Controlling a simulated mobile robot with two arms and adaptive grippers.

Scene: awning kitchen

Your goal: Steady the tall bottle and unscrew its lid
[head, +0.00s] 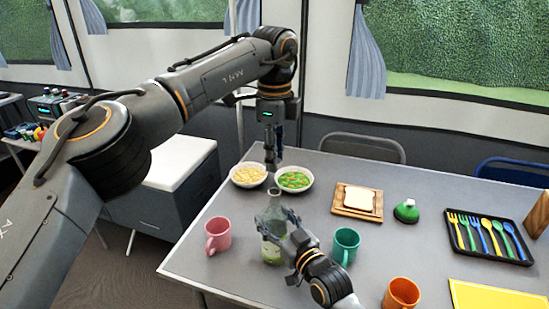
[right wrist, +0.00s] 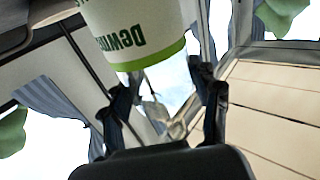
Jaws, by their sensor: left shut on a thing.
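The tall bottle (head: 271,247), clear with a pale label, stands upright on the table. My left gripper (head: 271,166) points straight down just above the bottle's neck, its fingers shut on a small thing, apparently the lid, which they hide. The neck's top shows just below the fingertips. My right gripper (head: 276,226) has its fingers around the bottle's body from the right. In the right wrist view, the bottle's white label (right wrist: 137,25) with a green edge shows upside down, and the fingers of my right gripper (right wrist: 165,88) lie at both sides of the glass.
Near the bottle are a pink mug (head: 218,235), a teal mug (head: 345,245) and two food bowls (head: 249,175) (head: 294,179). Further right are bread on a board (head: 344,209), a green-topped item (head: 406,210), a cutlery tray (head: 515,258) and an orange mug (head: 401,294).

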